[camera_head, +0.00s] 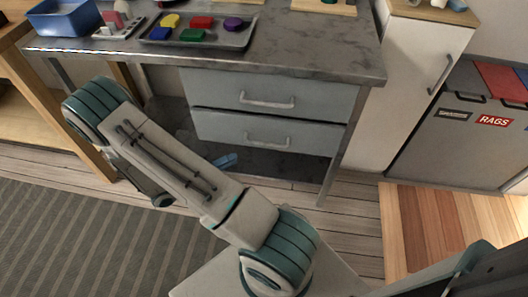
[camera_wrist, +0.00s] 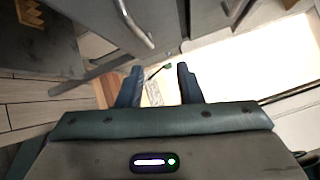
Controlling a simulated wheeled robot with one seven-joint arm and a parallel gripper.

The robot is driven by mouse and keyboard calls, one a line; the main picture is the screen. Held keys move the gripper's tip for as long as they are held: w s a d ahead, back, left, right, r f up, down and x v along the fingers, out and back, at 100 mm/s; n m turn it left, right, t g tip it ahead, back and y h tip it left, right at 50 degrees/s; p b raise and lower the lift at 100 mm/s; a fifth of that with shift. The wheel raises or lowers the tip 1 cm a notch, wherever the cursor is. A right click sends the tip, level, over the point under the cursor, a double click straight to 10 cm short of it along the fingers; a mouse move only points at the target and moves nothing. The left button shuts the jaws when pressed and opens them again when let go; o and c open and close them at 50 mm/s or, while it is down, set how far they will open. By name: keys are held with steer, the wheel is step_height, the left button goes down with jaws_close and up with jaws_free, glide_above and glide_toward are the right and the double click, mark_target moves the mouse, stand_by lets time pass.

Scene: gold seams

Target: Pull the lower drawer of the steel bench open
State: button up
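The steel bench (camera_head: 310,40) stands at the back with two grey drawers under its top at the right. The lower drawer (camera_head: 215,126) looks shut, its front about level with the upper drawer (camera_head: 215,88). The lower drawer's bar handle (camera_head: 268,142) is unobstructed in the head view. My gripper (camera_wrist: 159,76) shows in the wrist view with its two fingers apart and nothing between them. A bar handle (camera_wrist: 136,25) on a grey front lies above the left finger, apart from it; I cannot tell which drawer it belongs to. In the head view I cannot make out my gripper.
A tray (camera_head: 160,43) of coloured blocks and a blue bin (camera_head: 62,18) stand on the bench top. A white cabinet (camera_head: 405,90) and a grey bin labelled RAGS (camera_head: 455,140) stand to the right. A bench leg (camera_head: 331,178) stands right of the drawers. Plank floor in front is clear.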

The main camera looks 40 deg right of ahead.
mark_target(264, 144)
steer(key=d+n+b, duration=0.1)
steer(key=d, duration=0.3)
steer(key=d+f+n+t+b, duration=0.1)
steer(key=d, duration=0.4)
steer(key=d+f+n+t+h+b, duration=0.1)
steer(key=d, duration=0.3)
steer(key=shift+s+d+b, duration=0.3)
steer(key=shift+d+b, duration=0.05)
steer(key=shift+b, duration=0.05)
jaws_close()
